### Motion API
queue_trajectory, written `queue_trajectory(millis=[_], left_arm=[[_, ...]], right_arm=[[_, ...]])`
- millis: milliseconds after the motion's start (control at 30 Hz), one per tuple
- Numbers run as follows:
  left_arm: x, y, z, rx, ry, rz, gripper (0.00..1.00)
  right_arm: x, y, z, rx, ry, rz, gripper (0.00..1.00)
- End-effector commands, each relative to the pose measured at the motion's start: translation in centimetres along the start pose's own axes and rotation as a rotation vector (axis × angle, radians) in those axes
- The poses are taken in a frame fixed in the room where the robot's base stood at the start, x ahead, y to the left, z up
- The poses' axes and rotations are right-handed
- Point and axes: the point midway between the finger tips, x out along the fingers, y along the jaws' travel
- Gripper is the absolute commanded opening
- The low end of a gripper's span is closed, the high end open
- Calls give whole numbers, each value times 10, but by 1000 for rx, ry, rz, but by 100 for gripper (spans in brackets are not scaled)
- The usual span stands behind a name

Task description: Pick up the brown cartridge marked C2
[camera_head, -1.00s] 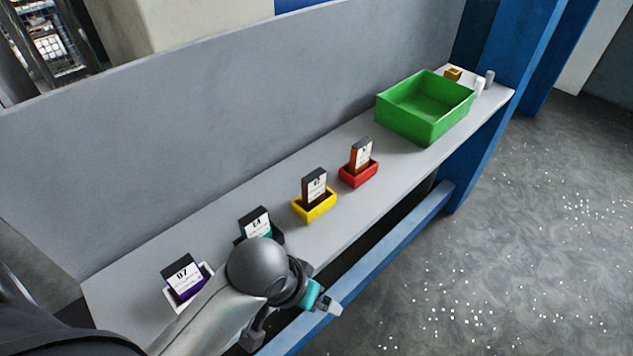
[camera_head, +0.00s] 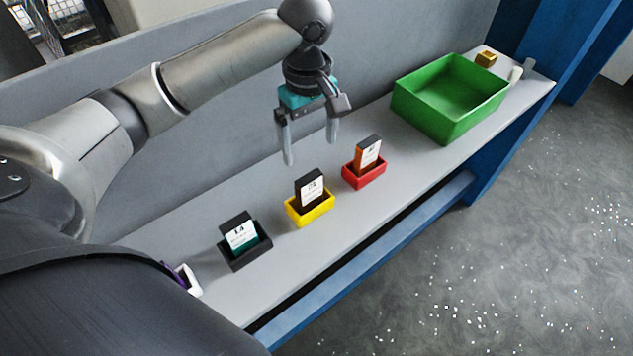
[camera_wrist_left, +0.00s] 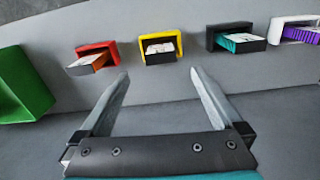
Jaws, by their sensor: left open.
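A dark brown cartridge (camera_head: 309,189) with a white label stands in a yellow holder (camera_head: 321,214) on the grey shelf. Its mark is too small to read surely. In the left wrist view the cartridge (camera_wrist_left: 159,50) sits in the yellow holder (camera_wrist_left: 176,39), ahead of the fingers. My left gripper (camera_head: 310,152) is open and empty, its fingers pointing down. In the head view it appears just above the brown cartridge, apart from it. The left wrist view shows both fingers (camera_wrist_left: 158,74) spread with nothing between them. My right gripper is not in view.
An orange cartridge (camera_head: 367,153) stands in a red holder (camera_head: 364,179); a teal one (camera_head: 241,236) stands in a black holder (camera_head: 250,256). A white holder (camera_head: 190,280) is partly hidden at lower left. A green bin (camera_head: 440,124) stands farther right. A grey wall (camera_head: 220,120) backs the shelf.

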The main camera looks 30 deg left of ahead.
Motion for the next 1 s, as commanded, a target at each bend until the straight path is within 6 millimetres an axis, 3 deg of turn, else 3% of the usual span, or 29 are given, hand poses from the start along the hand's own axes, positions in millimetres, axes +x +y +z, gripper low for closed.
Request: queue_trajectory(millis=[167,500,833,1000], left_arm=[[3,-2,-7,-60,0,-14,100],[72,-3,-7,-59,1,-13,100],[100,-3,-7,-56,2,-11,100],[127,-3,-7,-57,2,-13,100]], right_arm=[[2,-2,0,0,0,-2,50],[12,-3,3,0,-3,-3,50],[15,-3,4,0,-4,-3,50],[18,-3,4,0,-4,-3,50]])
